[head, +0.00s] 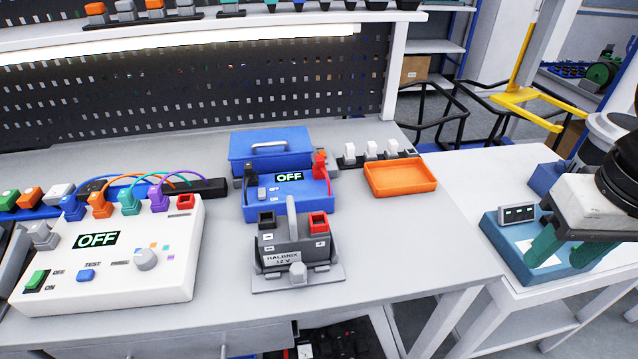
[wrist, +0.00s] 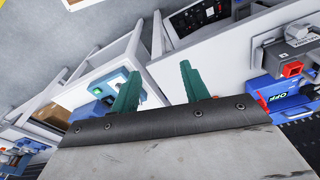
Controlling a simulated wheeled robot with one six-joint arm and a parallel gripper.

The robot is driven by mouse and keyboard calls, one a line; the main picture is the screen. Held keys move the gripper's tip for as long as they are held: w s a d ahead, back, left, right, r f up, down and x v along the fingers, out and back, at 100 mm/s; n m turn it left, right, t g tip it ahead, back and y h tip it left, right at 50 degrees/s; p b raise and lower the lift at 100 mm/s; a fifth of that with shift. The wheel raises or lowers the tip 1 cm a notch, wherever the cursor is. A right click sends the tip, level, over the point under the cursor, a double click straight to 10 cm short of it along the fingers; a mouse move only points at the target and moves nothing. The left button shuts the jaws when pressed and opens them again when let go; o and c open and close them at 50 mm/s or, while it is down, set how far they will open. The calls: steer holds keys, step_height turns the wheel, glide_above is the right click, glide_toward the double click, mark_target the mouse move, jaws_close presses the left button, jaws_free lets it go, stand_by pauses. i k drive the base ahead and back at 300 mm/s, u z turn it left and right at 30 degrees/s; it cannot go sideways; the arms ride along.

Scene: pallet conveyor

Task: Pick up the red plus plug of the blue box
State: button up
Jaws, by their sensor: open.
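The blue box (head: 290,206) stands on the grey bench behind the grey battery block (head: 292,249), and its display reads OFF. The red plus plug (head: 320,165) stands upright at the box's right rear corner; a black plug (head: 249,174) is at its left rear. My gripper (head: 567,250) is open and empty at the far right, over the white side table, well apart from the plug. In the wrist view my gripper's green fingers (wrist: 160,72) are spread, and part of the blue box (wrist: 278,88) shows at the right edge.
A blue lidded case (head: 270,150) stands behind the box, and an orange tray (head: 400,178) lies to its right. A white control panel (head: 110,270) with coloured plugs is at left. A teal device (head: 505,240) is by my gripper.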

mark_target(319, 158)
steer(key=k, duration=0.65)
steer(key=u, duration=0.75)
steer(key=i, duration=1.05)
steer(key=u, duration=0.1)
